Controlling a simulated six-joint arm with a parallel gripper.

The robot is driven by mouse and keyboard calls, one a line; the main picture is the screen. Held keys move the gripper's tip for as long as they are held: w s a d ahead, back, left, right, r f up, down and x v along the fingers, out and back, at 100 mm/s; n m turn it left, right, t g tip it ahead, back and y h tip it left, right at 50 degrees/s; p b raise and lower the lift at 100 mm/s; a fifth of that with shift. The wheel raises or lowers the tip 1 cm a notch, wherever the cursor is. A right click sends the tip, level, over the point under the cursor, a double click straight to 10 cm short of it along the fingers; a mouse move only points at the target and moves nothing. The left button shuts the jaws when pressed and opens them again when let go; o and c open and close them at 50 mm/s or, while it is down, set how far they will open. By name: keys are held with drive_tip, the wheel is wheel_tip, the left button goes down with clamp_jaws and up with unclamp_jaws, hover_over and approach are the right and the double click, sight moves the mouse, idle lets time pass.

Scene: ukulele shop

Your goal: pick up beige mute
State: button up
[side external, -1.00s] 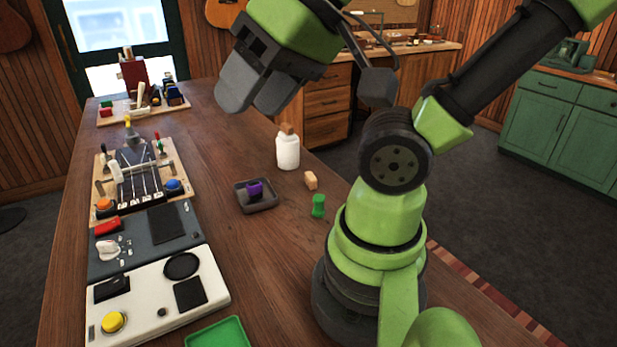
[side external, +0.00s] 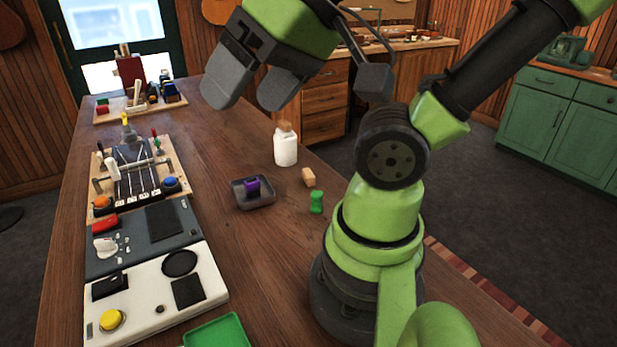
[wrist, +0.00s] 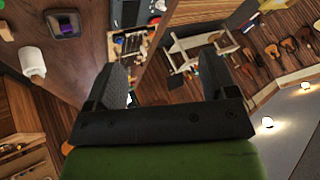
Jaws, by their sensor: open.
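The beige mute (side external: 309,177) is a small light-tan block on the wooden table, between the white bottle and the green mute. A small beige shape (wrist: 6,32) at the left edge of the wrist view looks like the same mute. My gripper (side external: 249,92) is open and empty. It is raised well above the table, up and to the left of the mute in the side view. In the wrist view its two jaws (wrist: 163,72) stand apart with nothing between them.
A corked white bottle (side external: 286,148) stands behind the mute, a green mute (side external: 316,202) in front. A dark tray (side external: 268,203) holding a purple mute (side external: 252,187) lies to the left. Control panels (side external: 150,295) line the table's left side; a green tray (side external: 218,335) is nearest.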

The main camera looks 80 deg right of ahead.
drive_tip(key=w+d+f+m+g+h, duration=0.2)
drive_tip(key=w+d+m+h, duration=0.1)
drive_tip(key=w+d+m, duration=0.45)
drive_tip(key=m+g, duration=0.6)
drive_tip(key=m, duration=1.2)
approach(308, 172)
wheel_tip(308, 172, down, 5)
drive_tip(key=shift+s+d+r, duration=0.1)
drive_tip(key=shift+s+r, duration=0.1)
drive_tip(key=shift+s+d+f, duration=0.1)
drive_tip(key=shift+d+f, duration=0.05)
drive_tip(key=shift+f, duration=1.25)
drive_tip(key=shift+s+d+f, duration=0.1)
drive_tip(key=shift+d+f, duration=0.1)
drive_tip(key=shift+f, duration=1.15)
drive_tip(key=c, duration=1)
